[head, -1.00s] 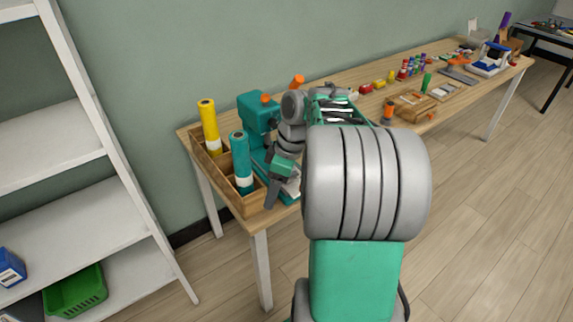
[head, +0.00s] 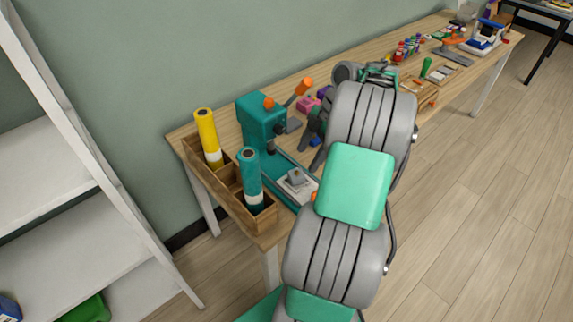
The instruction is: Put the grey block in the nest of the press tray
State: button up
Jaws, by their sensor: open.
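The teal press (head: 262,122) stands near the left end of the workbench, with an orange-tipped lever. At its foot is the light press tray (head: 306,188). A small grey block (head: 296,176) sits on the tray. It looks slightly tilted, and I cannot tell whether it is seated in the nest. My gripper (head: 312,152) is open, with dark fingers, to the right of the press and behind the tray in the picture. It is apart from the grey block. My arm hides part of the bench to the right of the tray.
A wooden box (head: 226,190) at the bench's left end holds a yellow roll (head: 208,138) and a teal roll (head: 250,180). Pink and purple pieces (head: 308,104) lie behind my gripper, and a blue piece (head: 315,142) shows beside its fingers. Several small items crowd the bench farther right.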

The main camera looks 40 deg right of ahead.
aim_at(297, 172)
jog(key=x, duration=0.2)
jog(key=b+x, duration=0.1)
jog(key=x, duration=0.4)
jog(key=shift+w+a+f, duration=0.25)
jog(key=shift+w+f, duration=0.05)
jog(key=shift+w, duration=0.05)
jog(key=shift+c, duration=0.2)
grip_shut()
